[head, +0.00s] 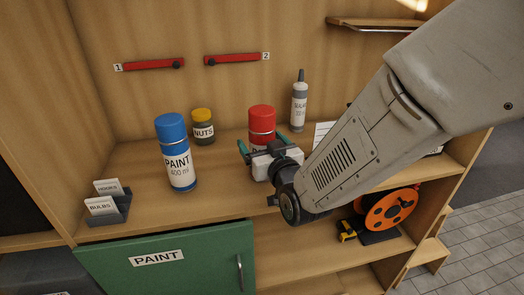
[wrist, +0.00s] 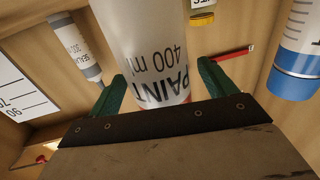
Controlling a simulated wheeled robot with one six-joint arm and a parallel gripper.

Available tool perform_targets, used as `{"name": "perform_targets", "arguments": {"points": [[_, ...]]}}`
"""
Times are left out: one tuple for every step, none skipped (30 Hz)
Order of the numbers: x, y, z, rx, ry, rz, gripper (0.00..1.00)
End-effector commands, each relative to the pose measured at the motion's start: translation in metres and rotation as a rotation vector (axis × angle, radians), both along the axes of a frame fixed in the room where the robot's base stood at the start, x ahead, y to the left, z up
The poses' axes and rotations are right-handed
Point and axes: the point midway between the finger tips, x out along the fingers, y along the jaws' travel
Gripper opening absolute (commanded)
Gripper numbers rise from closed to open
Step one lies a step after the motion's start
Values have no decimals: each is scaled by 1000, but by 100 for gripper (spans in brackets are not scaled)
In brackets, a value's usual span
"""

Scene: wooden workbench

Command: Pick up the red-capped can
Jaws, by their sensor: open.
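The red-capped can (head: 262,119) stands upright on the bench top in the head view, with its lower body partly hidden by my gripper. In the wrist view its white body (wrist: 155,35), marked PAINT 400 ml, shows upside down between my fingers. My gripper (head: 270,146) is open, with one green finger on each side of the can. In the wrist view the fingers (wrist: 160,75) flank the can, and I cannot tell whether either touches it. Most of the red cap is hidden there behind the gripper body.
A blue-capped paint can (head: 176,152) and a yellow-lidded nuts jar (head: 203,127) stand to the left. A sealant tube (head: 299,106) stands close behind on the right. A card holder (head: 108,205) sits at the far left. An orange reel (head: 392,210) is on the shelf below.

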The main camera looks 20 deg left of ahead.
Motion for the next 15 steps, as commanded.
{"name": "perform_targets", "arguments": {"points": [[4,3,0,-1,1,0,83],[5,4,-1,-1,1,0,83],[7,5,0,-1,1,0,83],[7,6,0,0,0,0,83],[8,6,0,0,0,0,83],[8,6,0,0,0,0,83],[8,6,0,0,0,0,83],[7,6,0,0,0,0,83],[7,6,0,-1,1,0,83],[7,6,0,0,0,0,81],[7,6,0,-1,1,0,72],[7,6,0,-1,1,0,61],[7,6,0,-1,1,0,53],[7,6,0,-1,1,0,44],[7,6,0,-1,1,-1,33]]}}
